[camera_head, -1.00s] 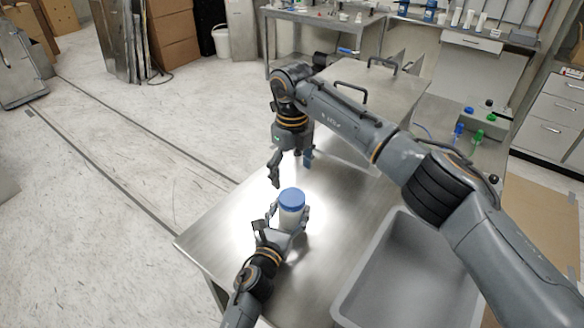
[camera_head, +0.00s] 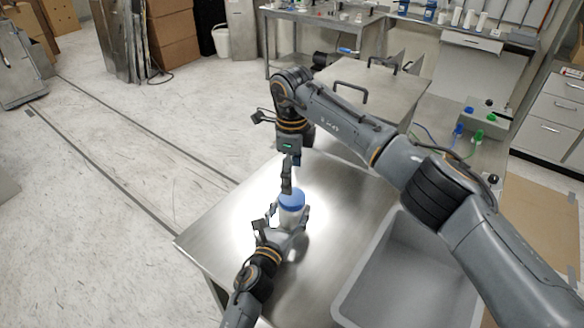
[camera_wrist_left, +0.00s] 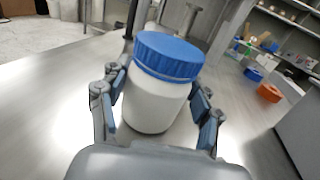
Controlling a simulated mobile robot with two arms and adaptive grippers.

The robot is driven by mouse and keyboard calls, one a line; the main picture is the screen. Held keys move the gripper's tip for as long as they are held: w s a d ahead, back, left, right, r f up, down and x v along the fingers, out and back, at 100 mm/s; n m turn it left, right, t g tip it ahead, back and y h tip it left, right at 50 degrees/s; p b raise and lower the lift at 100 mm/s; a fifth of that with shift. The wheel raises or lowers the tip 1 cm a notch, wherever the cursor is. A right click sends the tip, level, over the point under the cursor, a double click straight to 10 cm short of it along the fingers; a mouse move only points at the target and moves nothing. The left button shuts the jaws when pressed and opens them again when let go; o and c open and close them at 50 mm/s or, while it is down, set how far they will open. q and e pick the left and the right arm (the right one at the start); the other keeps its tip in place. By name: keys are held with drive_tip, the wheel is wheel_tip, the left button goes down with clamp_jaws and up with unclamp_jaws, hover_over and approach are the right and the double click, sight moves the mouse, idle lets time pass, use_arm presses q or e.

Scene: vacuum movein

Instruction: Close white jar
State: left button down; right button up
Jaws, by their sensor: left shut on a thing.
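The white jar (camera_head: 291,217) stands upright on the metal table with its blue lid (camera_head: 292,201) sitting on top. My left gripper (camera_head: 288,223) is shut around the jar's body from the near side. In the left wrist view the jar (camera_wrist_left: 152,104) is between the finger pads, and the lid (camera_wrist_left: 168,56) looks level on its neck; I cannot tell how tightly it sits. My right gripper (camera_head: 288,178) points down just above and behind the lid. Its fingers line up one in front of the other, so their gap is hidden.
A grey sink basin (camera_head: 395,270) is at the right of the metal table (camera_head: 225,235). A metal box with handles (camera_head: 375,85) stands behind. Blue and green valve taps (camera_head: 470,135) are at the far right. Clear tabletop surrounds the jar.

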wheel_tip(320, 180, down, 7)
drive_tip(key=shift+r, duration=0.15)
drive_tip(key=shift+c, duration=0.4)
drive_tip(key=c, duration=1.1)
drive_tip(key=m, duration=0.4)
drive_tip(key=shift+m, duration=0.4)
drive_tip(key=shift+c, duration=0.3)
drive_tip(key=m, duration=0.3)
drive_tip(key=o, duration=1.4)
drive_tip(key=shift+r, duration=0.1)
wheel_tip(320, 180, up, 12)
drive_tip(key=shift+f, duration=0.1)
